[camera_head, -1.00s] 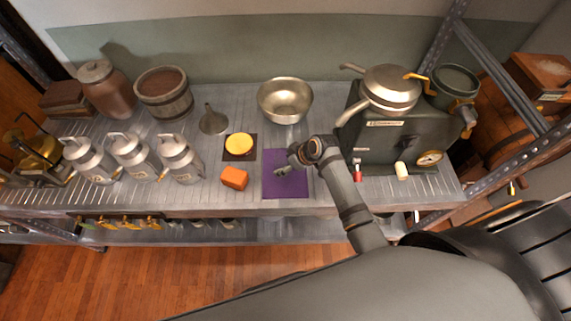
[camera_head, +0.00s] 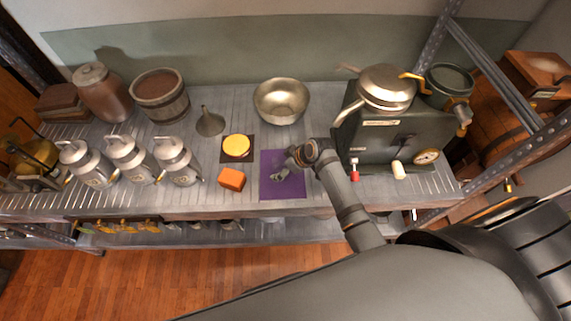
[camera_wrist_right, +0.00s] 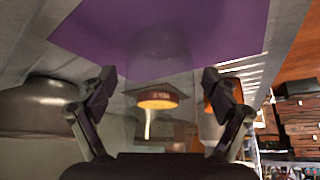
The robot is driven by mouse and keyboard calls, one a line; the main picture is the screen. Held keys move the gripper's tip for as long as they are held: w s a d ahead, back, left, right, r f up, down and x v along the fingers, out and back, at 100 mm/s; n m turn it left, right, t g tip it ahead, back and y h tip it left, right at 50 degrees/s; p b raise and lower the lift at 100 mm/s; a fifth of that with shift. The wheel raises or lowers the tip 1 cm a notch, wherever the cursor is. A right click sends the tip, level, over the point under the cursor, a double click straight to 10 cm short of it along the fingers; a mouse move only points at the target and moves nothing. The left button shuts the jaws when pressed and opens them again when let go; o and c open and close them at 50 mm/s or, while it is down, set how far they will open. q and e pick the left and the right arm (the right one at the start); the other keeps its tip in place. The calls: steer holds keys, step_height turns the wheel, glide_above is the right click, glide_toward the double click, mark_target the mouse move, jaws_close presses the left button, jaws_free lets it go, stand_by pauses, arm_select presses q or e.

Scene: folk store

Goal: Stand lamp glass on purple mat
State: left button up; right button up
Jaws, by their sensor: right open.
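The purple mat (camera_head: 270,187) lies flat on the metal counter, and it fills the top of the right wrist view (camera_wrist_right: 215,25). The lamp glass (camera_wrist_right: 158,55) is a faint, see-through tube with a rounded outline in the right wrist view. It sits between the fingers of my right gripper (camera_wrist_right: 158,88), in front of the mat, and seems to stand on it; its contact with the mat is hard to see. My right gripper is open, one finger on each side of the glass. In the head view the gripper (camera_head: 282,174) is low over the mat, and the glass is too faint to make out. My left gripper is out of view.
An orange block (camera_head: 231,179) and a yellow disc (camera_head: 236,145) on a dark square lie left of the mat. A metal bowl (camera_head: 281,101) stands behind. A dark green machine (camera_head: 400,140) stands right. Several milk cans (camera_head: 177,160) and a funnel (camera_head: 209,122) stand left.

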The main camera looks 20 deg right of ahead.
steer(key=v, duration=1.2)
